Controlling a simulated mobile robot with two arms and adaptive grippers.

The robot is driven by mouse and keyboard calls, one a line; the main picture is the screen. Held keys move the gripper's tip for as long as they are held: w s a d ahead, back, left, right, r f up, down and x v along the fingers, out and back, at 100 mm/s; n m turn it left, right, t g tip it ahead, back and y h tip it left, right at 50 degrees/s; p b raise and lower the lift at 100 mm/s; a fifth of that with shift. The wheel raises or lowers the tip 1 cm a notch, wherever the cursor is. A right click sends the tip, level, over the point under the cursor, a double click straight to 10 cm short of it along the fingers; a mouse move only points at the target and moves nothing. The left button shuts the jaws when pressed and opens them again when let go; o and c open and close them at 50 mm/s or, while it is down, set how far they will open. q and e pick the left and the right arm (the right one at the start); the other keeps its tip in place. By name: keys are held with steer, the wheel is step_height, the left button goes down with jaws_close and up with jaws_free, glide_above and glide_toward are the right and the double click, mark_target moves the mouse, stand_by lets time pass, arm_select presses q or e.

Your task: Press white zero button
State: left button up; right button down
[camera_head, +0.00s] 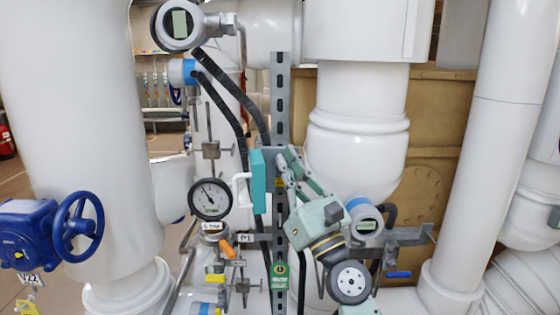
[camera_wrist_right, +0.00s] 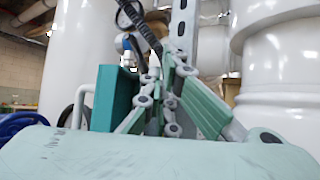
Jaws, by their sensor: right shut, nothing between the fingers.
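I cannot make out a white zero button in either view. A teal box (camera_head: 257,180) with a white handle (camera_head: 240,190) on its left side is mounted beside the grey perforated post. It also shows in the right wrist view (camera_wrist_right: 115,92), at the left of the fingers. My right gripper (camera_head: 287,158) is just to the right of the box, its fingers shut and empty, in front of the post. In the right wrist view my right gripper (camera_wrist_right: 168,72) points up at the post. Whether it touches the box is unclear. My left gripper is not in view.
A round dial gauge (camera_head: 210,198) is left of the box. A transmitter (camera_head: 179,25) with a display is at the top. A blue handwheel valve (camera_head: 78,227) is far left. Large white pipes (camera_head: 358,90) and black hoses crowd around the post (camera_head: 280,100).

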steer(key=s+p, duration=0.2)
steer(key=s, duration=0.3)
steer(key=shift+p, duration=0.35)
stand_by(0.6)
